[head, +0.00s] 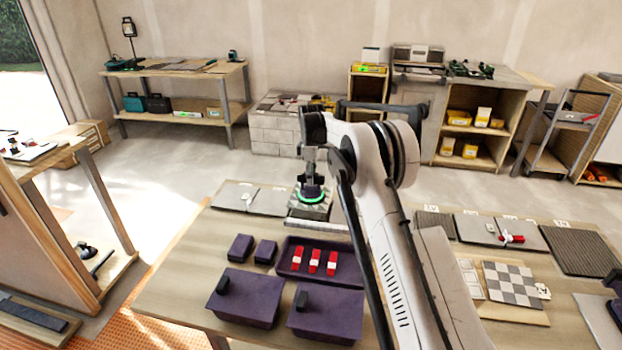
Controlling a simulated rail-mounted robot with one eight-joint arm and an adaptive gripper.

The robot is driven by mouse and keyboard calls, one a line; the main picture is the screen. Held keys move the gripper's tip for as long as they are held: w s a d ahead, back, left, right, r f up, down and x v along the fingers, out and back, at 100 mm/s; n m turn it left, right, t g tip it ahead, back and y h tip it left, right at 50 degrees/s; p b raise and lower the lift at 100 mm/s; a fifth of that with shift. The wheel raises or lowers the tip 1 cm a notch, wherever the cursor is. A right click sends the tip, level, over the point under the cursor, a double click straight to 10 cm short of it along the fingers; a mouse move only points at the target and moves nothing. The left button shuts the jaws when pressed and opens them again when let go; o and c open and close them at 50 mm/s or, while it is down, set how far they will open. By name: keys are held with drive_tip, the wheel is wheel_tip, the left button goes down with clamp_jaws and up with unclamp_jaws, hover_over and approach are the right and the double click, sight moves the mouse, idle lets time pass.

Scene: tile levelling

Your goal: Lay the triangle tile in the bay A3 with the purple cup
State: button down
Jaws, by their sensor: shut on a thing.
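My gripper (310,165) is above the back of the near table, pointing down. Labelled bays line the back of the table to the right, with a dark ribbed tile (436,224), a plain grey tile (474,228) and a large ribbed tile (578,250). Their labels are too small to read, so I cannot single out A3.
A purple tray (285,273) holds several red-and-white pieces. Two purple boxes (245,299) with dark handles and two small purple blocks (240,247) stand nearby. A red-handled tool (511,239) lies among the right tiles. A checkered board (512,283) is at right. My arm hides the table's middle.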

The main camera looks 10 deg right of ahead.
sight(311, 190)
drive_tip(key=shift+f+b, duration=1.6)
drive_tip(key=shift+f, duration=0.75)
idle(1.2)
drive_tip(key=c, duration=1.5)
unclamp_jaws()
drive_tip(key=shift+r, duration=0.1)
